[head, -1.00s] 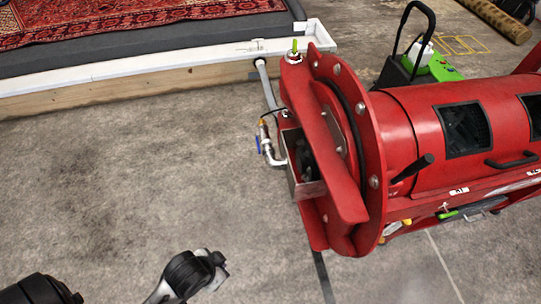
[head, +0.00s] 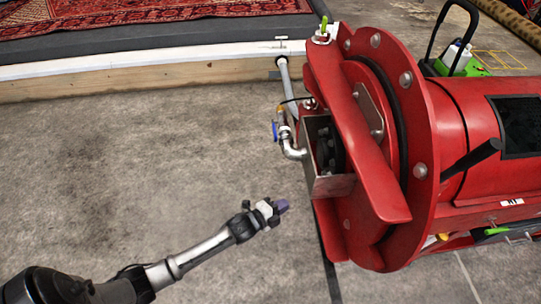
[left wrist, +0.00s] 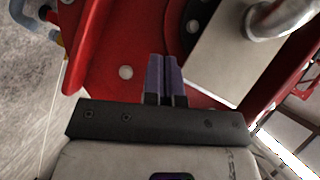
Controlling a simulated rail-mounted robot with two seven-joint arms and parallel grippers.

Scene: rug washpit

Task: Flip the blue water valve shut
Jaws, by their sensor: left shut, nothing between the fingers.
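The blue water valve (head: 275,131) is a small blue lever on the silver pipe fitting (head: 287,140) at the left end of the red machine. My left gripper (head: 283,206) is below the valve in the head view, clear of it, with its purple fingers pointing right toward the machine. In the left wrist view the fingers (left wrist: 163,70) are together and hold nothing. A small blue piece shows at that view's top left corner; I cannot tell if it is the valve. My right gripper is not in view.
The red machine (head: 390,205) fills the right side, with an open metal box (head: 322,185) beside the pipe. A grey hose (head: 286,85) runs back to the white-topped wooden curb (head: 150,83). A red rug (head: 120,22) lies behind it. The concrete floor at left is clear.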

